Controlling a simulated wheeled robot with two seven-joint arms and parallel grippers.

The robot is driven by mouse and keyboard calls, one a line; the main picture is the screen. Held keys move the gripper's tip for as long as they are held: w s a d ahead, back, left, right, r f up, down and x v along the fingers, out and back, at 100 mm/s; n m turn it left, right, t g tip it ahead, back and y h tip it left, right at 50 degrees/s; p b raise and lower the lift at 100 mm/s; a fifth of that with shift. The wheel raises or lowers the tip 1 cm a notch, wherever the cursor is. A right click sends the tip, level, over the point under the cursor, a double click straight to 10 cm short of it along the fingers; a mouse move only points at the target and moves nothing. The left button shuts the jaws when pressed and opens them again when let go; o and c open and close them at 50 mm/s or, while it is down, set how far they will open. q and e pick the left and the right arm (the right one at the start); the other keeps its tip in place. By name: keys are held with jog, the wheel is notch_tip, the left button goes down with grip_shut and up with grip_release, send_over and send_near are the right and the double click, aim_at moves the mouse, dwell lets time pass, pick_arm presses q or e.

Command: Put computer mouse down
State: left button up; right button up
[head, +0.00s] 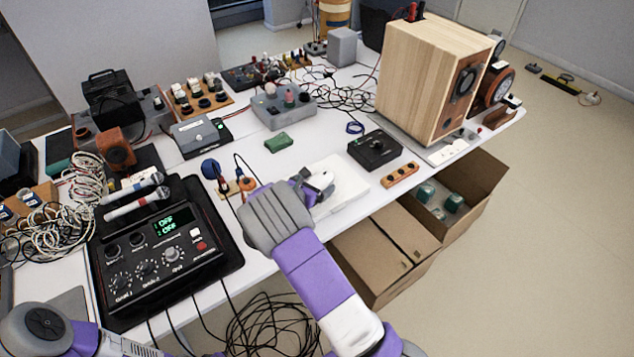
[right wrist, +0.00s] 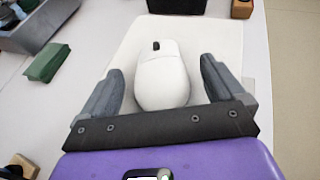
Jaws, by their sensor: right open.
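A white computer mouse (right wrist: 163,76) with a dark scroll wheel lies on a white mouse pad (right wrist: 222,35). My right gripper (right wrist: 160,82) is open, with one finger on each side of the mouse and a visible gap to both. In the head view my right gripper (head: 318,188) is over the pad (head: 349,187) near the table's front edge, and it largely hides the mouse there. Part of my left arm shows at the bottom left of the head view, but its gripper is not in view.
A black control box (head: 375,149) and an orange strip (head: 400,174) are right of the pad. A green block (head: 278,142) lies behind it. A large mixer (head: 160,250) stands at left, a wooden speaker (head: 425,80) at back right. Open cardboard boxes (head: 385,250) stand below the edge.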

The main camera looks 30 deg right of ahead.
jog(key=p+v, duration=0.2)
jog(key=v, duration=0.9)
